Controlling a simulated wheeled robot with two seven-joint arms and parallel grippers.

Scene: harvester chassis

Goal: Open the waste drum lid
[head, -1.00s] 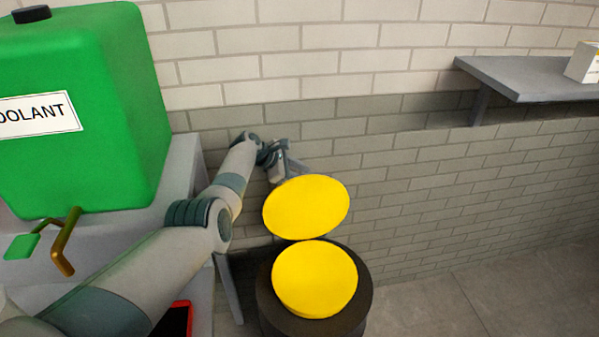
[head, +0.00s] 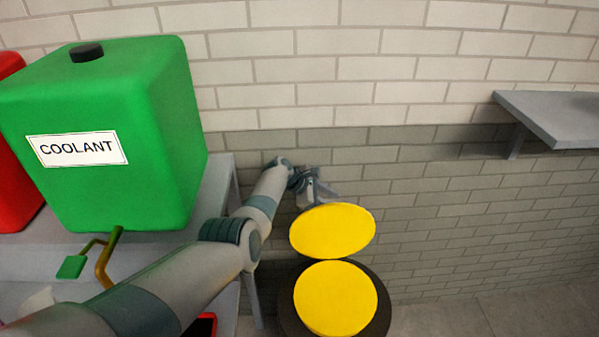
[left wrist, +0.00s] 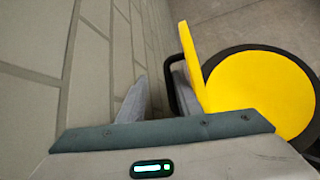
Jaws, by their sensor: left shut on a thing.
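The waste drum (head: 384,322) is dark and round, standing on the floor by the wall, with a yellow disc (head: 336,298) at its top. Its yellow lid (head: 332,230) is raised and tilted up at the wall side, clear of most of the drum top. My left gripper (head: 318,190) is at the lid's far upper edge, behind it, shut on the lid. The left wrist view shows the lid (left wrist: 191,62) nearly edge-on beside my left gripper (left wrist: 155,97), with a dark bar near the fingers. The exact grip contact is hidden. My right gripper is out of view.
A green coolant tank (head: 110,140) stands on a grey bench (head: 218,190) at left, with a red container (head: 15,150) beside it. A brick wall is close behind the lid. A grey shelf (head: 550,115) juts out at right. Floor right of the drum looks clear.

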